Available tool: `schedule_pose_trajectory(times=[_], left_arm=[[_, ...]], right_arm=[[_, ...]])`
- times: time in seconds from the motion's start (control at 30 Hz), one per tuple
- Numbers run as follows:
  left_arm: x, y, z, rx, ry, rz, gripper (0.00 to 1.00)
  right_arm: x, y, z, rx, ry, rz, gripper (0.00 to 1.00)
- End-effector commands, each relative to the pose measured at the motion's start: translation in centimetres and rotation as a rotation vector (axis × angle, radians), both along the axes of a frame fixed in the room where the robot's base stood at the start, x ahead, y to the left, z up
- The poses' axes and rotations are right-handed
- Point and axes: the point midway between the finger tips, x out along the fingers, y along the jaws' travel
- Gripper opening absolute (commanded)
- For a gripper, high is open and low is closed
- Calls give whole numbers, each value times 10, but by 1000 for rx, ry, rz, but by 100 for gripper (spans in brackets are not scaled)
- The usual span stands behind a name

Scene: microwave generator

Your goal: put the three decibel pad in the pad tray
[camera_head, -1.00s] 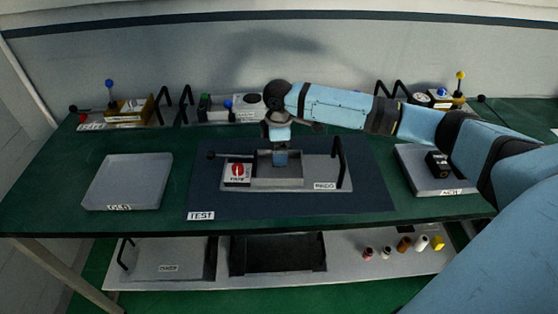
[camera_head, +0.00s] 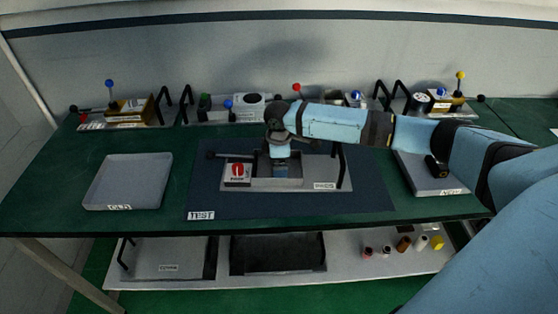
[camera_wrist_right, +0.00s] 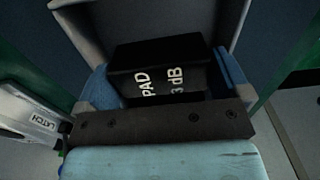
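The three decibel pad (camera_wrist_right: 165,72) is a black block lettered "PAD 3 dB". In the right wrist view it lies between the two blue fingers of my right gripper (camera_wrist_right: 165,85), with no clear gap on either side. In the head view my right gripper (camera_head: 281,172) points down into the open compartment of a grey fixture (camera_head: 330,174) on the dark mat; the pad is hidden there. Grey walls show around the pad in the wrist view. I cannot tell whether it touches the floor below. No tray label clearly reads as pad tray. My left gripper is not in view.
An empty grey tray (camera_head: 127,182) stands at left. Another grey tray (camera_head: 425,183) at right holds a black block (camera_head: 436,167), partly behind my arm. The mat (camera_head: 250,207) is labelled TEST. Equipment with coloured knobs lines the back. Small bottles (camera_head: 403,244) stand on the lower shelf.

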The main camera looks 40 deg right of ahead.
Motion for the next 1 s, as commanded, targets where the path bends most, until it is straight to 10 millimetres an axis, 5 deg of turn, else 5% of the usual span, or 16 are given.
schedule_pose_trajectory(times=[0.27, 0.7, 1.0], left_arm=[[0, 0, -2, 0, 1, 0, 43], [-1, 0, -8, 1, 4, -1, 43], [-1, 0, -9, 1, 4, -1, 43]], right_arm=[[1, 0, 9, 1, -2, 0, 100], [2, 0, 96, 1, -5, 0, 100], [1, 0, 124, 1, -2, 0, 100]])
